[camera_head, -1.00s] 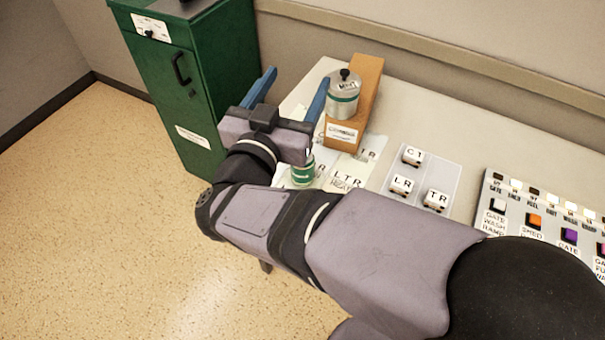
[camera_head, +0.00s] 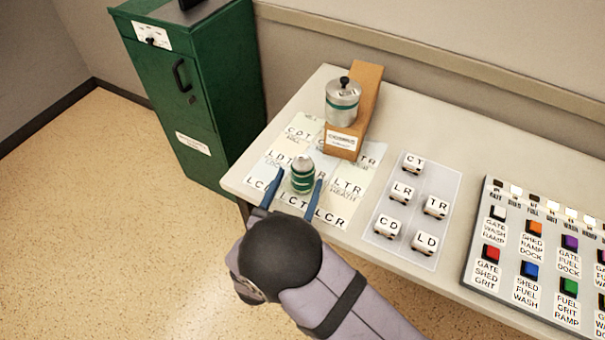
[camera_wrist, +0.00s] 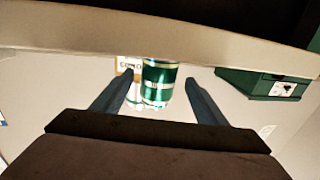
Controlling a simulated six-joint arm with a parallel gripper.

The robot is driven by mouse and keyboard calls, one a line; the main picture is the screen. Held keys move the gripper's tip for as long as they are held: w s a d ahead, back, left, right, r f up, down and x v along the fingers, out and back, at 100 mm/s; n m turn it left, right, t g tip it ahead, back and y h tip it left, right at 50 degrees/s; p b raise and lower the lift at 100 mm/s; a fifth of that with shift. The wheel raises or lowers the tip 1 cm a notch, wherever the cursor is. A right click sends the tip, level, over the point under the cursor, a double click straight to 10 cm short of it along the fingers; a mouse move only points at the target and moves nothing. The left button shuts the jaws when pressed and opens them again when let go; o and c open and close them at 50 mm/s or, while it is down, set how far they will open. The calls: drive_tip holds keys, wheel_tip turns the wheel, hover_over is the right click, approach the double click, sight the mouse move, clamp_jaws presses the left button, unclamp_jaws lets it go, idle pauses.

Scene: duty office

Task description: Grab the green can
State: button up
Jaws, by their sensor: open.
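The green can (camera_head: 302,175) is a small can with a green band and a silver top, standing upright on the lettered sheets near the table's front left edge. My gripper (camera_head: 291,190) is open, with one blue finger on each side of the can's near side. In the wrist view the can (camera_wrist: 159,84) shows between the two fingertips (camera_wrist: 158,80), nearer the left one. I cannot tell whether either finger touches it.
A larger silver canister (camera_head: 342,100) with a black knob sits at a wooden block (camera_head: 365,98) behind the can. Lettered cubes lie on a pale mat (camera_head: 382,205) to the right, beside a button panel (camera_head: 480,255). A green cabinet (camera_head: 165,100) stands left.

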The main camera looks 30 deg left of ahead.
drive_tip(key=shift+w+a+p, duration=0.2)
drive_tip(key=shift+w+p, duration=0.2)
drive_tip(key=shift+w, duration=0.8)
drive_tip(key=shift+w+a+p, duration=0.15)
drive_tip(key=shift+w+p, duration=0.25)
drive_tip(key=shift+w, duration=0.85)
drive_tip(key=shift+w+a+p, duration=0.2)
drive_tip(key=shift+w+p, duration=0.2)
drive_tip(key=shift+w, duration=0.8)
drive_tip(key=c, duration=1.1)
